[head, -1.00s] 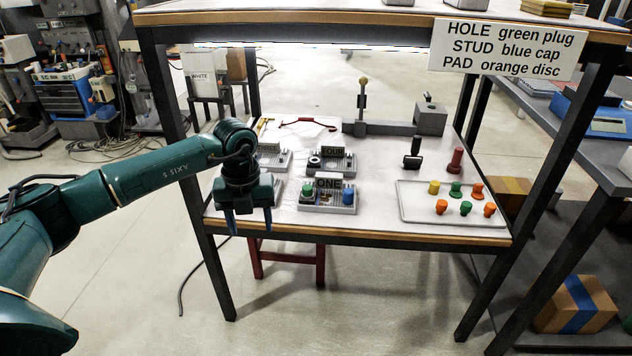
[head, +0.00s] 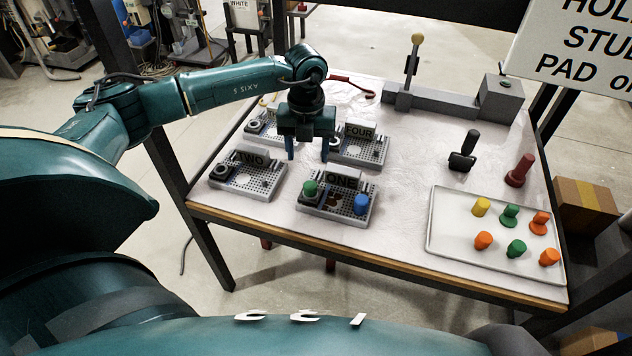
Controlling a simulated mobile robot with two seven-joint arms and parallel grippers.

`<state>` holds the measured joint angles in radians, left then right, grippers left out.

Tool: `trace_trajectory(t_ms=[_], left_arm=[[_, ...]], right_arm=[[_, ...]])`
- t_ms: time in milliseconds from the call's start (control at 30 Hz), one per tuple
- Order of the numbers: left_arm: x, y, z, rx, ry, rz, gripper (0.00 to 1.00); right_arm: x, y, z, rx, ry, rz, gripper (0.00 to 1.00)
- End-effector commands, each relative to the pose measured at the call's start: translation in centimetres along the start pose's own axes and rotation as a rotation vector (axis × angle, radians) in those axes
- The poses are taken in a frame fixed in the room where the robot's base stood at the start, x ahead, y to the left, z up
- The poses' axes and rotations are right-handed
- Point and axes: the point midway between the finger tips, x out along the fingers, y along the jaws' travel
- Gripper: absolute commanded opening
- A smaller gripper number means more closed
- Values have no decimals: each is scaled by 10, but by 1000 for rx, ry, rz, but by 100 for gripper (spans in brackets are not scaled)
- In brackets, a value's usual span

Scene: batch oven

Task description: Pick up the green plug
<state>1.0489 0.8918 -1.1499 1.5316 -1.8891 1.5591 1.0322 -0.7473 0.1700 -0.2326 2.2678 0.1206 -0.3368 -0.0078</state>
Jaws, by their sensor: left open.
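Two green plugs lie on the white tray (head: 465,255) at the right: one at the back (head: 510,215) and one at the front (head: 516,248). Another green piece (head: 310,187) sits on the left part of the board marked ONE (head: 325,212), with a blue cap (head: 361,204) on its right part. My left gripper (head: 307,150) is open and empty, pointing down above the boards, behind board ONE and left of the board marked FOUR (head: 372,150). It is well left of the tray. My right gripper is not in view.
The tray also holds a yellow piece (head: 481,207) and several orange ones (head: 539,222). A black-handled tool (head: 465,150) and a red post (head: 520,169) stand behind it. Board TWO (head: 245,178) is at the left. A grey fixture with a lever (head: 440,100) lies at the back.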

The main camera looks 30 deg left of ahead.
Motion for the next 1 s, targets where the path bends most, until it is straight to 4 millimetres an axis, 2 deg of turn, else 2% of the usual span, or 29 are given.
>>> trace_trajectory(t_ms=[33,200,467,700,833,1000], left_arm=[[12,0,-1,0,4,2,56],[42,0,0,-1,3,1,56],[62,-1,0,-1,1,0,56],[98,-5,-1,-1,2,1,56],[108,-5,-1,-1,1,0,56],[108,-5,-1,0,0,0,56]], right_arm=[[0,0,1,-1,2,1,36],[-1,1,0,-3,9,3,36],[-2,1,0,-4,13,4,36],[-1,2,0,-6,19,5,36],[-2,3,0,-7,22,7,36],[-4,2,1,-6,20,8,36]])
